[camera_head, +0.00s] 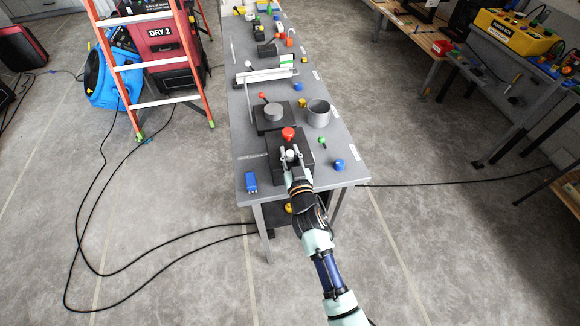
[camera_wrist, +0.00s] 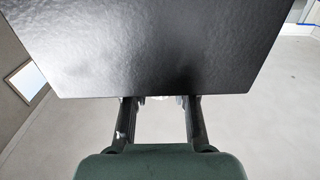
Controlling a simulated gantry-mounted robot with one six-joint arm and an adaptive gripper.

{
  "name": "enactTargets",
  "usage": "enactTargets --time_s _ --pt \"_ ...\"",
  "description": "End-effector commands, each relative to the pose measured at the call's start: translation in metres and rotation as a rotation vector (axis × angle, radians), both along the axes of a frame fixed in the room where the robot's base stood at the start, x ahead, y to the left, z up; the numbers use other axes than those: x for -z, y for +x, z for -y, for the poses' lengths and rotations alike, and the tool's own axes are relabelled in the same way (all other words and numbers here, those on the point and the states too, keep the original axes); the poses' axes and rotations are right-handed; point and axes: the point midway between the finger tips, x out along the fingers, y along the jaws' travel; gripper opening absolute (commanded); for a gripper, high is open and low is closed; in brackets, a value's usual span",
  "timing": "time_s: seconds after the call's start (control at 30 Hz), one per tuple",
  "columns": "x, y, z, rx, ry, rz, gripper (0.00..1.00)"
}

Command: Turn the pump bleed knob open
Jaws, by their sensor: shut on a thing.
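A black pump-like block (camera_head: 272,148) sits near the front end of the grey bench. A red knob (camera_head: 288,134) stands on it. A pale round knob (camera_head: 290,155), which seems to be the bleed knob, is nearer my arm. My gripper (camera_head: 291,162) reaches in from the front, its fingers closed on either side of the pale knob. In the wrist view a black box face (camera_wrist: 165,45) fills the upper part and hides most of what the fingertips hold. Only a thin whitish edge (camera_wrist: 158,98) shows between them. The knob's turn angle cannot be told.
A grey cup (camera_head: 318,114), a blue knob (camera_head: 339,166), a small green part (camera_head: 322,141) and a blue block (camera_head: 251,182) stand close by on the bench (camera_head: 355,170). An orange ladder (camera_head: 193,60) and a red dryer (camera_head: 160,45) stand left. Floor around is mostly clear, with black cables.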

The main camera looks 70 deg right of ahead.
Motion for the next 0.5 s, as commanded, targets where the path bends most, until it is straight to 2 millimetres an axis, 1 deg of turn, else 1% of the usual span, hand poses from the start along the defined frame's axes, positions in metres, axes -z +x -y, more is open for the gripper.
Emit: enactTargets --time_s 0.03,0.27,0.5 --pt "0.0138 0.0009 -0.0009 0.012 -0.001 -0.001 0.00" --pt "0.0147 0.0021 -0.0035 0.092 0.004 -0.004 0.00" --pt "0.0119 0.0006 -0.0045 0.216 0.007 -0.001 0.00"
